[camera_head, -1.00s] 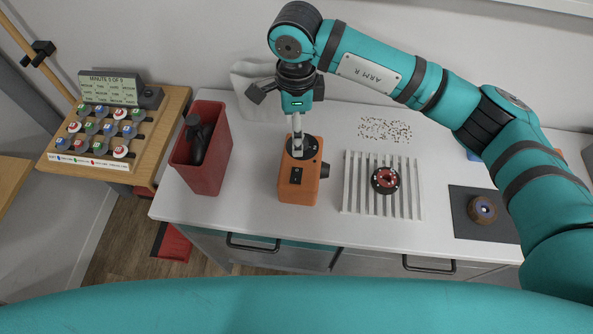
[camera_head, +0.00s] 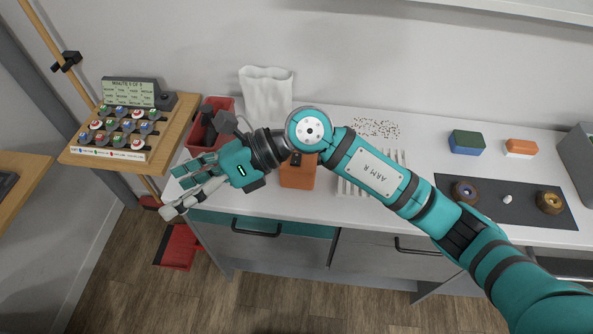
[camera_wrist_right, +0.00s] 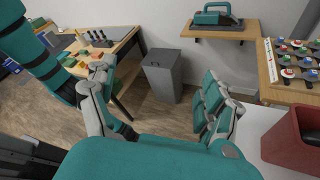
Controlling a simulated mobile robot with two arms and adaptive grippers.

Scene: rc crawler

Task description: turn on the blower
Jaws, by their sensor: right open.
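My right gripper (camera_head: 180,188) is over the table's front left corner, its fingers pointing left and down. In the right wrist view its fingers (camera_wrist_right: 155,90) are spread wide with nothing between them. An orange box-shaped device (camera_head: 298,174) stands on the table, partly hidden by my right arm; a dark switch shows on its top. A teal machine with a handle (camera_wrist_right: 212,19) sits on a wall shelf in the right wrist view. I cannot tell for sure which of these is the blower. My left gripper is not in view.
A red bin (camera_head: 222,104) with dark items stands beside the gripper. A button board (camera_head: 122,130) is at the left. A white slatted rack (camera_head: 348,187), a dark mat (camera_head: 530,205) and a white bag (camera_head: 266,90) are on the table. A grey bin (camera_wrist_right: 162,76) stands on the floor.

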